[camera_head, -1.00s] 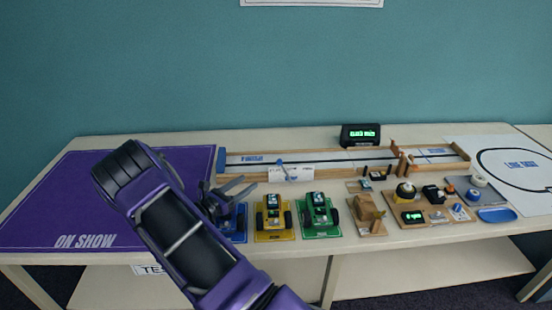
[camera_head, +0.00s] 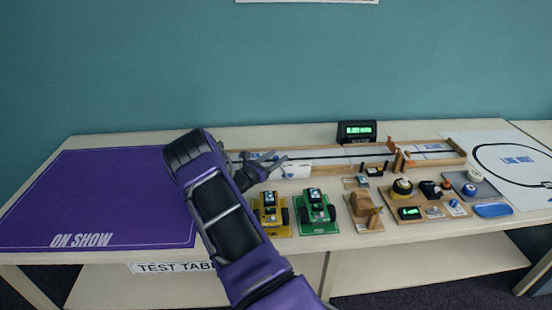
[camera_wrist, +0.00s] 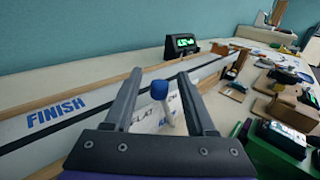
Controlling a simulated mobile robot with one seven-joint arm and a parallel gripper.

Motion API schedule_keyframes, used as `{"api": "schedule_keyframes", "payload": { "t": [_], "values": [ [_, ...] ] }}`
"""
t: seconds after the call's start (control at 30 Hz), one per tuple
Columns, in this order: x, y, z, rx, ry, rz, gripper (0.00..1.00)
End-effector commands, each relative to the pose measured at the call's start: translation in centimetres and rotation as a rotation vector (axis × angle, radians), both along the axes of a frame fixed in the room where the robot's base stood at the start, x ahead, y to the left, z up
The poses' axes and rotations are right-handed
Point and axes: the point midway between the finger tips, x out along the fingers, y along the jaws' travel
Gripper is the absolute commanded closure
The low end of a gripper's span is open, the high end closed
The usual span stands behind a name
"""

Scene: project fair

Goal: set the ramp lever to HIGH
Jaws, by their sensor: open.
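The ramp lever (camera_wrist: 159,92) is a pale stick with a blue knob, standing in front of a white plate (camera_wrist: 148,118) on the track's front side. The plate reads FLAT at its left; the other lettering is partly hidden. My gripper (camera_wrist: 159,74) is open in the wrist view, with one finger on each side of the knob as seen there. I cannot tell whether a finger touches it. In the head view my gripper (camera_head: 278,159) is at the plate's left end and the lever is not clear. The track (camera_head: 345,152) runs behind, with FINISH on it.
A yellow car (camera_head: 270,214) and a green car (camera_head: 316,212) stand in front of the track. A wooden block (camera_head: 363,205) and a parts board (camera_head: 425,200) are farther right. A lit display (camera_head: 357,132) stands behind the track. The purple mat (camera_head: 95,200) at left is clear.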

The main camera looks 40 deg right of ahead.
Motion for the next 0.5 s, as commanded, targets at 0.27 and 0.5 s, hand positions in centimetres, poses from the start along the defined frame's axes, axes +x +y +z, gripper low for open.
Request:
{"api": "schedule_keyframes", "payload": {
  "t": [0.27, 0.5],
  "values": [
    [0.11, -0.33, -0.01, 0.000, 0.001, 0.001, 0.44],
    [0.09, -0.32, 0.00, 0.000, 0.001, 0.000, 0.77]
  ]
}}
